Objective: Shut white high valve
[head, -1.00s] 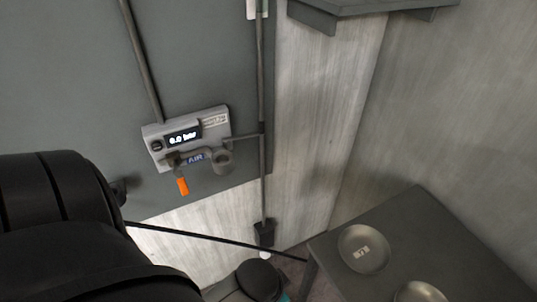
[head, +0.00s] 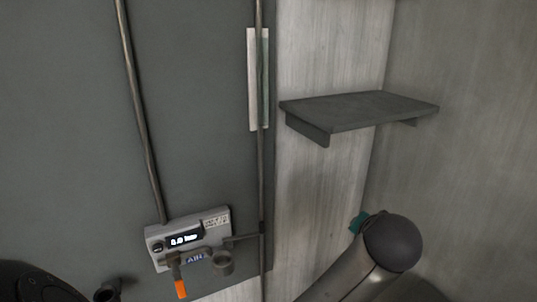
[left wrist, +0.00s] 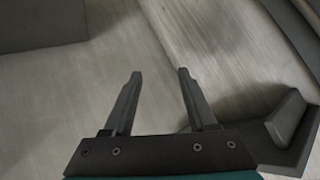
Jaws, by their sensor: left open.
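No white valve shows clearly in either view. In the head view, a grey panel (head: 188,237) with a lit "0.0 bar" display is fixed to the dark wall. An orange-tipped valve handle (head: 180,288) hangs down under it, beside an "AIR" label. A narrow pale and green strip (head: 253,80) stands upright higher on the wall, behind a thin vertical pipe. My left gripper (left wrist: 156,82) shows in the left wrist view, open and with nothing between its fingers. A pale streaked surface lies beyond it. My right gripper is not in view.
A dark shelf (head: 360,110) juts from the wall at upper right, and its visible top is bare. A thicker pipe (head: 136,100) runs down to the panel. My own arm parts fill the lower left and lower right of the head view.

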